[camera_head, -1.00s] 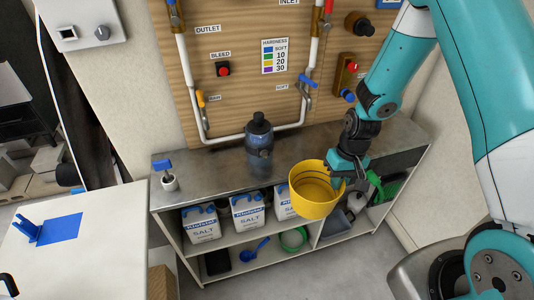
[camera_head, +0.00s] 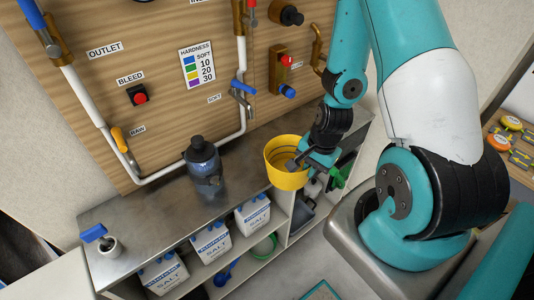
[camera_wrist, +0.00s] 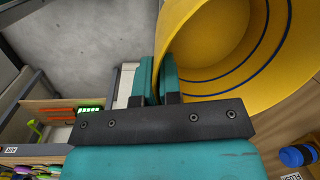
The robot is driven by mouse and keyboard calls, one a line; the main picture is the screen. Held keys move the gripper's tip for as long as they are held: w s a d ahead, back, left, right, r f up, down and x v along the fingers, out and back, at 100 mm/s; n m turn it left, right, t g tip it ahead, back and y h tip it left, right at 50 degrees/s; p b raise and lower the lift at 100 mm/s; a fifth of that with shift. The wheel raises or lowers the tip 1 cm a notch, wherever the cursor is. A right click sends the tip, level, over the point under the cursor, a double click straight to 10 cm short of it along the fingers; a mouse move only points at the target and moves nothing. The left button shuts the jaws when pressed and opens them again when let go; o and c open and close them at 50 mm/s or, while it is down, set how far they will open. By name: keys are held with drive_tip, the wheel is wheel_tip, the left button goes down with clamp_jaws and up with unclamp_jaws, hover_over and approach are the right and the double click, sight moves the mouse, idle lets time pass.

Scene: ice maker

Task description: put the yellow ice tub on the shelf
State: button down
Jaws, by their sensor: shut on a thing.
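The yellow ice tub (camera_head: 285,179) is upright or nearly so, open side up, with dark rings inside. My gripper (camera_head: 300,163) is shut on its near right wall and holds it by the metal-topped shelf unit (camera_head: 155,215). The tub overlaps the front edge of the top, towards the right end; I cannot tell its exact height above it. In the wrist view my gripper's teal fingers (camera_wrist: 157,82) pinch the wall of the tub (camera_wrist: 218,45), which fills the upper right.
A dark bottle (camera_head: 204,172) and a small blue-handled valve piece (camera_head: 102,240) stand on the metal top. A pipe panel with a red bleed button (camera_head: 138,97) rises behind. Metal top is bare between bottle and tub.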

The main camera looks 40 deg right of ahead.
sight(276, 148)
drive_tip(key=w+f+b, duration=0.1)
drive_tip(key=b, duration=0.2)
drive_tip(key=shift+w+f, duration=0.1)
drive_tip(key=shift+w, duration=0.1)
drive_tip(key=w+b, duration=0.1)
drive_tip(key=b, duration=0.3)
drive_tip(key=shift+a, duration=0.1)
drive_tip(key=w+p, duration=0.1)
drive_tip(key=w, duration=0.2)
drive_tip(key=w+r+p, duration=0.1)
drive_tip(key=w, duration=0.3)
drive_tip(key=w+p, duration=0.1)
drive_tip(key=w, duration=0.3)
drive_tip(key=shift+w+a+r, duration=0.1)
drive_tip(key=shift+a+r, duration=0.05)
drive_tip(key=shift+a, duration=0.1)
drive_tip(key=shift+w, duration=0.25)
drive_tip(key=shift+f+p, duration=0.4)
drive_tip(key=shift+f, duration=1.45)
drive_tip(key=c, duration=1.3)
unclamp_jaws()
